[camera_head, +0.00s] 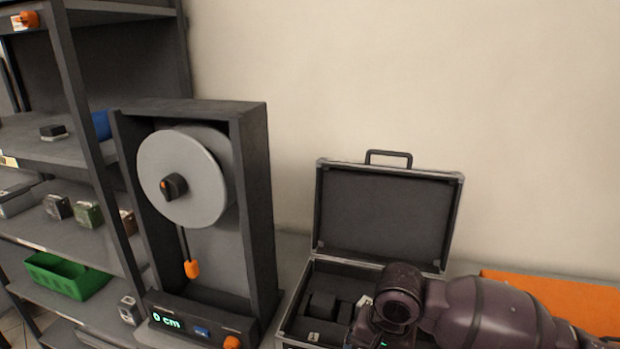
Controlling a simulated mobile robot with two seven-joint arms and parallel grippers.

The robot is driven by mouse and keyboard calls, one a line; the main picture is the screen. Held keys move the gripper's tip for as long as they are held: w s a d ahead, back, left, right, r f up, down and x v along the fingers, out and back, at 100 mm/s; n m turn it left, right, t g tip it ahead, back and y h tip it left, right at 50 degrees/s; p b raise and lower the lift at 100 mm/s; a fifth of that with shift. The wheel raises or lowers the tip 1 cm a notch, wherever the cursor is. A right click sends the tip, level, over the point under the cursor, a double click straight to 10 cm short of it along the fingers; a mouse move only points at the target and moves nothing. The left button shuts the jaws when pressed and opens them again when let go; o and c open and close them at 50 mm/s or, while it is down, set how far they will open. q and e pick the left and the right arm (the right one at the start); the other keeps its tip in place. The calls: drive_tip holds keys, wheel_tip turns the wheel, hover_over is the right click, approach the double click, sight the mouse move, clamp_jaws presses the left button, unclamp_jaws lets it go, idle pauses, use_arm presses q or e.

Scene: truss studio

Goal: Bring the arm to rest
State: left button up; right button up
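My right arm (480,309) comes in from the lower right, and its dark joint (398,298) is in front of the open case. Past this joint the arm runs down to the bottom edge of the view, and my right gripper does not show. My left arm and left gripper are not in view. Whether the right gripper holds anything cannot be seen.
An open black case (452,215), its lid upright, holds dark blocks; my arm hides part of it. Left of it stands a dark frame (258,200) with a grey reel (205,200) and a "0 cm" display. Shelves (75,150) fill the left; an orange surface (560,300) lies right.

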drive_tip(key=s+a+f+n+t+y, duration=0.1)
drive_tip(key=s+f+n+t+y, duration=0.2)
drive_tip(key=s, duration=0.5)
drive_tip(key=s+d+f+n+h, duration=0.25)
drive_tip(key=s+d+h, duration=0.25)
drive_tip(key=s+d, duration=1.1)
drive_tip(key=w+d+f+t, duration=0.1)
drive_tip(key=w+f+t, duration=0.7)
drive_tip(key=f, duration=0.3)
drive_tip(key=shift+w+d+f, duration=0.2)
drive_tip(key=shift+w, duration=0.55)
